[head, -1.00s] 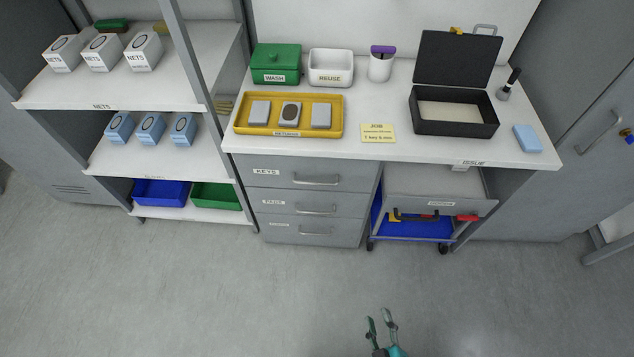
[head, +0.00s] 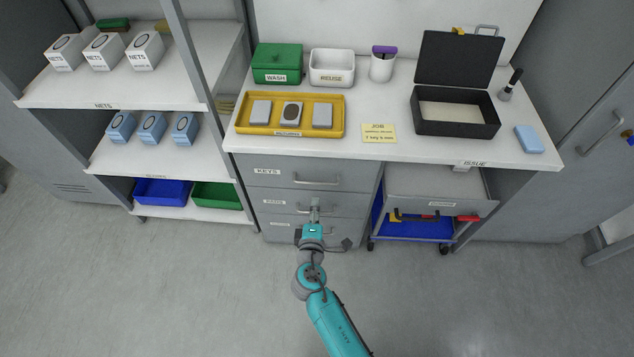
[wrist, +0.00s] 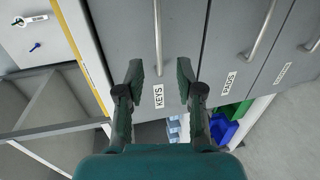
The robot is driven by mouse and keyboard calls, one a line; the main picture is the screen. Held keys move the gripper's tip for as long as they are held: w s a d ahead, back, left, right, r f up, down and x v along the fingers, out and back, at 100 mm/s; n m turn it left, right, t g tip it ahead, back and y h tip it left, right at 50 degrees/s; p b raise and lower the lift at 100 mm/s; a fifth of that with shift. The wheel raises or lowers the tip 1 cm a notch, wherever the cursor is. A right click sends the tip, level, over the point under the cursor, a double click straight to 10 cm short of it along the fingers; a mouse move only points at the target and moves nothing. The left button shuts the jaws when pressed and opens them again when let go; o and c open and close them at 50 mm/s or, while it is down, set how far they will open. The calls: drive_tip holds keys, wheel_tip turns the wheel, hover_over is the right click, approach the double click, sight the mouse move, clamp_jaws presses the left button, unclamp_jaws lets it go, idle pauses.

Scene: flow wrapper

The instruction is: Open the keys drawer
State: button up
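The keys drawer (head: 278,172) is the top grey drawer under the left of the worktop, and its front looks shut. Its label reads KEYS, and its bar handle (head: 317,181) shows in full. In the wrist view the handle (wrist: 158,38) runs down toward the gap between my fingers, with the KEYS label (wrist: 158,95) below its end. My gripper (wrist: 159,82) is open and empty, one finger on each side of the handle's line.
Two more drawers with handles lie below, the second (head: 270,201) partly behind my arm. The worktop (head: 390,148) above holds a yellow tray (head: 288,133) and a black case (head: 455,128). A wheeled cart (head: 410,228) stands right of the drawers. The floor in front is clear.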

sight(317, 182)
drive_tip(key=x, duration=1.1)
drive_tip(key=shift+a+r, duration=0.15)
clamp_jaws()
